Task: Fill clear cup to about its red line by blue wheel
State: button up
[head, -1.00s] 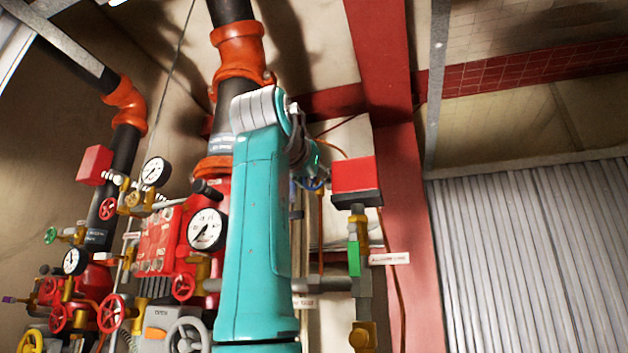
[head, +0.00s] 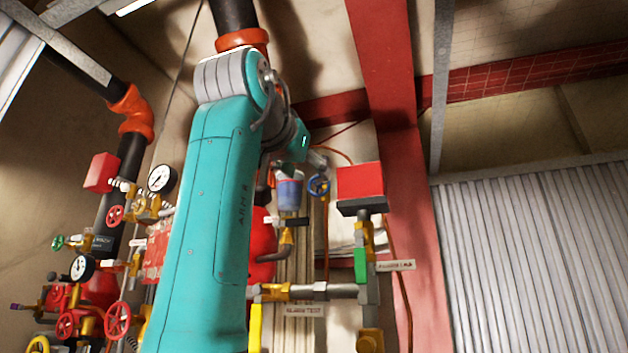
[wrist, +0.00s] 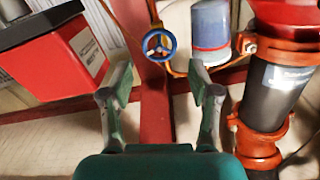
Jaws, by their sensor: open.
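The blue wheel (head: 318,185) is a small handwheel on the wall piping, left of a red box. In the wrist view the blue wheel (wrist: 159,44) lies ahead of the gap between my fingers. The clear cup (head: 290,194) looks bluish and sits just left of the wheel. In the wrist view the cup (wrist: 210,25) is right of the wheel, with a red line around it. Its fill level is hard to tell. My gripper (wrist: 163,84) is open and empty, apart from the wheel. In the head view my gripper (head: 316,160) is small, just above the wheel.
The red box (head: 360,181) is close right of the wheel and fills the wrist view's upper left. A dark pipe with orange couplings (wrist: 262,135) stands at the wrist view's right. Gauges (head: 161,178) and red valve wheels (head: 117,318) crowd the left.

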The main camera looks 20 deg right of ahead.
jog(key=shift+v, duration=1.9)
